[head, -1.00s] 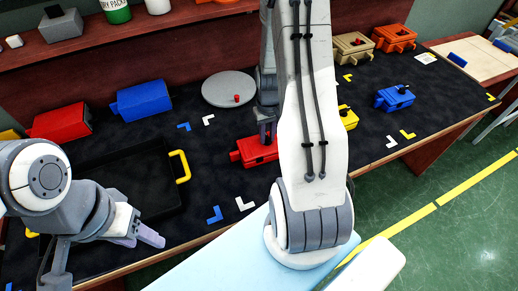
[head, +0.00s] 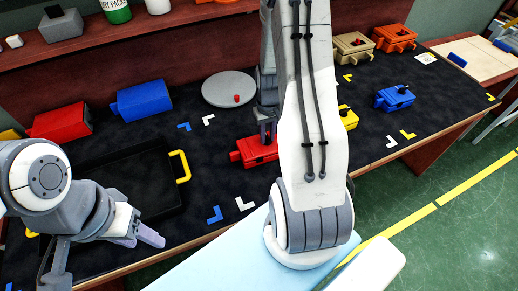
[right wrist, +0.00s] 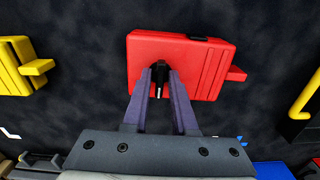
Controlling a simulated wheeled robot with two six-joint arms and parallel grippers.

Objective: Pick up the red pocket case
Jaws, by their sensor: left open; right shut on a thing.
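The red pocket case (head: 250,153) lies on the dark mat near the middle of the table, partly hidden by my right arm in the head view. In the right wrist view the case (right wrist: 205,68) shows a flat red body with a small tab on its right. My right gripper (right wrist: 160,80) is shut on the case at a dark knob between its fingertips; in the head view it comes down from above (head: 267,133). I cannot tell any gap between case and mat. My left gripper (head: 142,237) is open and empty at the front left, beside the black tray.
The black tray (head: 125,165) with yellow handles (head: 181,166) is left of the case. A larger red box (head: 60,122), a blue box (head: 142,100) and a grey disc (head: 229,89) stand behind. Yellow (head: 348,118) and blue (head: 394,97) cases lie right.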

